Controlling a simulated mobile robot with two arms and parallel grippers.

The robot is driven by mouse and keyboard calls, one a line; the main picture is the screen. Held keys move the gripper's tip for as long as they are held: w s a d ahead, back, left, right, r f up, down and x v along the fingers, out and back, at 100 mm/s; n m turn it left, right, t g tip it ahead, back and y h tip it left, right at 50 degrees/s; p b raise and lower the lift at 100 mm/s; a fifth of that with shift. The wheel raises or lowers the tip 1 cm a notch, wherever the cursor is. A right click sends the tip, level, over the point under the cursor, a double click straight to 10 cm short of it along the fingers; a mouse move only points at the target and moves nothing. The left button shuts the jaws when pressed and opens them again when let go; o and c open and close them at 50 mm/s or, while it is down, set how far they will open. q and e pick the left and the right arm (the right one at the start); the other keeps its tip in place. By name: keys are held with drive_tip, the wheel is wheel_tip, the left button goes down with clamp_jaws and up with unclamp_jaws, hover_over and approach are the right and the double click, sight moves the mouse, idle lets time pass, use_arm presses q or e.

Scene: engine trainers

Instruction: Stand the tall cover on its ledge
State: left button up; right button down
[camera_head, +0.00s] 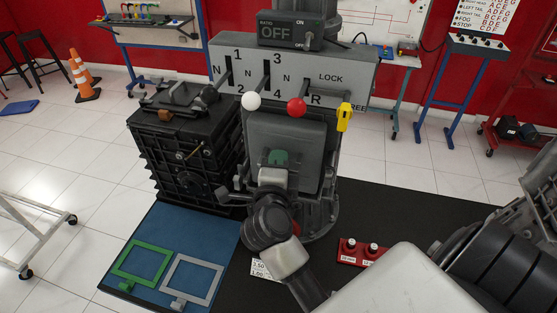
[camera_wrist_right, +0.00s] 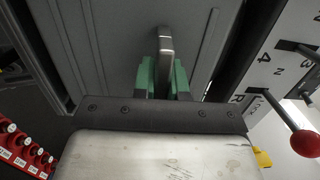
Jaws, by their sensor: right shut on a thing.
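The tall cover (camera_head: 288,132) is a grey, ribbed panel, upright or nearly so, in front of the grey housing below the gear-lever panel. My right gripper (camera_head: 279,159) is shut on the cover's handle. In the right wrist view, the green fingers of my right gripper (camera_wrist_right: 164,80) lie on both sides of the metal handle (camera_wrist_right: 165,50), with the cover (camera_wrist_right: 112,40) filling the view behind. My right arm hides the cover's lower part. I cannot make out the ledge or tell whether the cover touches it. My left gripper is not in view.
The lever panel (camera_head: 345,78) has white, red and yellow-handled levers close above the cover. A black ribbed case (camera_head: 185,150) stands close left. A blue mat (camera_head: 190,232) holds a green frame (camera_head: 140,262) and a grey frame (camera_head: 192,279). A red button block (camera_head: 360,252) lies right.

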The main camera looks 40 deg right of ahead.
drive_tip(key=shift+f, duration=0.4)
idle(0.4)
drive_tip(key=c, duration=1.1)
unclamp_jaws()
